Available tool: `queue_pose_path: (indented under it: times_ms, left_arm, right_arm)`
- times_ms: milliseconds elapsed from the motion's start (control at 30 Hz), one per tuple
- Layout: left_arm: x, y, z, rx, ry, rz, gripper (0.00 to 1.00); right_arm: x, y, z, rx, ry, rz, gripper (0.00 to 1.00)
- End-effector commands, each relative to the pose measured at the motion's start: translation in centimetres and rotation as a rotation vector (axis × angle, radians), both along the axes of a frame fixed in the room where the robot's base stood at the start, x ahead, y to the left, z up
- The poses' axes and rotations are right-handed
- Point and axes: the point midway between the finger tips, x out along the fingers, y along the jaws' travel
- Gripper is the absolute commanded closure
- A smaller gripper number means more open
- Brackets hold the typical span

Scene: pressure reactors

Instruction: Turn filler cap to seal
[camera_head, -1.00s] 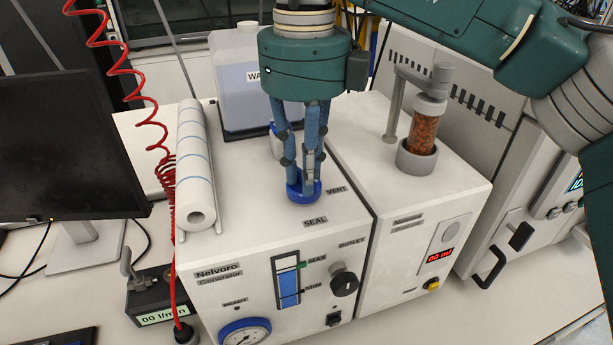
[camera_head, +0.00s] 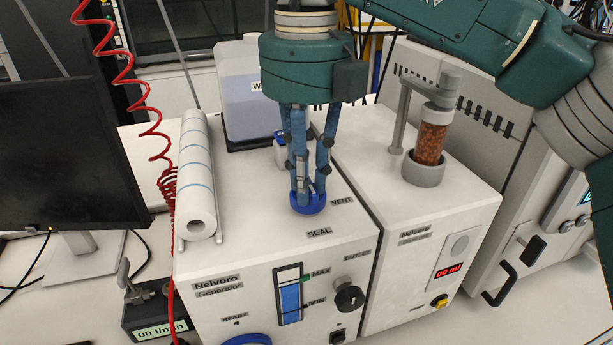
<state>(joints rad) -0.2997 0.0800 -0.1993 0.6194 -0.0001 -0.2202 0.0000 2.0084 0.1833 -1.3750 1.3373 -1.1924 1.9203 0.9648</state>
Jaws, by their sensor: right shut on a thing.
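The blue filler cap (camera_head: 309,207) sits on the top of the white Nelvoro generator (camera_head: 240,262), near its front. The SEAL label is in front of the cap and the VENT label to its right. My right gripper (camera_head: 308,192) points straight down from above, with its blue fingers shut on the cap. The fingers hide the cap's middle, so its turn position cannot be read. My left gripper is not in view.
A paper roll (camera_head: 198,180) lies on the generator's left side. A water container (camera_head: 250,90) and a small white bottle (camera_head: 281,150) stand behind the gripper. An amber-filled column (camera_head: 430,140) stands on the unit to the right.

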Motion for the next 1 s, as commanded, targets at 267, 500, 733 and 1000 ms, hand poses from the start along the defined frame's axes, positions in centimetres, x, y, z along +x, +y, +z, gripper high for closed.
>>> queue_pose_path:
  times_ms: [267,500,733,1000]
  left_arm:
    - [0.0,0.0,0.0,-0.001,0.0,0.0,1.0]
    - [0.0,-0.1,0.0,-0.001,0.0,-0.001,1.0]
    - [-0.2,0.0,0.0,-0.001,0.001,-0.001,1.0]
    - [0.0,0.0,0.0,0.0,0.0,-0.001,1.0]
  right_arm:
    - [0.1,0.0,0.2,0.003,-0.004,-0.005,0.8]
    - [0.1,0.0,0.1,0.002,-0.003,-0.003,0.62]
    - [0.1,0.0,0.6,0.002,-0.003,-0.002,0.62]
    - [0.0,0.1,5.5,0.005,-0.005,-0.004,0.62]
